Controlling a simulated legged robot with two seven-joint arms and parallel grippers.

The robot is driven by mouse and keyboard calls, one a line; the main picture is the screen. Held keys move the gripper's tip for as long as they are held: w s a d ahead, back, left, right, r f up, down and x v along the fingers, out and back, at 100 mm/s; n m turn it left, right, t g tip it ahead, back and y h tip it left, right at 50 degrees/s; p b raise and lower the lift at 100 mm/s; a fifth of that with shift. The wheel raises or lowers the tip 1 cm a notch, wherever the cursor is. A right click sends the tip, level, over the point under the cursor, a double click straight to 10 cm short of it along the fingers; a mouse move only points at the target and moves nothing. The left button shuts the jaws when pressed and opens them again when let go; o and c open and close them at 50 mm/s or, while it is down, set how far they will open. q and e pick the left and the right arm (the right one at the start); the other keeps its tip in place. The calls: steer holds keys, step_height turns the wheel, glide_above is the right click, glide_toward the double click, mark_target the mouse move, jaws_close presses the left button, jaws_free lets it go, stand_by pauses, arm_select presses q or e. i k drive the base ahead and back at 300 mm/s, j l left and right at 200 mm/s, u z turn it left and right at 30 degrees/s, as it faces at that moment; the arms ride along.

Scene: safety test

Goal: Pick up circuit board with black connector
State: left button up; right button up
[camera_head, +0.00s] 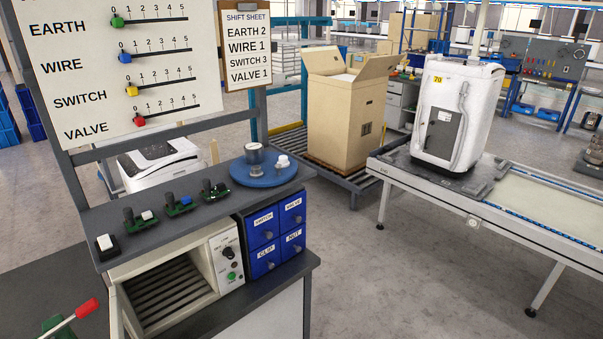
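Three small green circuit boards lie in a row on the grey bench shelf (180,228). The right board (215,193) carries black parts and seems to be the one with the black connector. The middle board (180,206) has a blue connector. The left board (140,218) has a white connector. All three also carry dark upright parts, and fine detail is too small to tell. Neither of my grippers shows in the head view.
A round blue plate (264,176) with a metal cup (254,155) sits right of the boards. A white switch box (105,246) stands left of them. Below are an open-fronted oven (213,300) and blue drawers (262,233). A slider panel (115,60) rises behind.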

mark_target(210, 194)
steer(key=i+l+z, duration=0.15)
steer(key=i+z, duration=0.5)
steer(key=i+l, duration=0.05)
steer(key=i, duration=0.05)
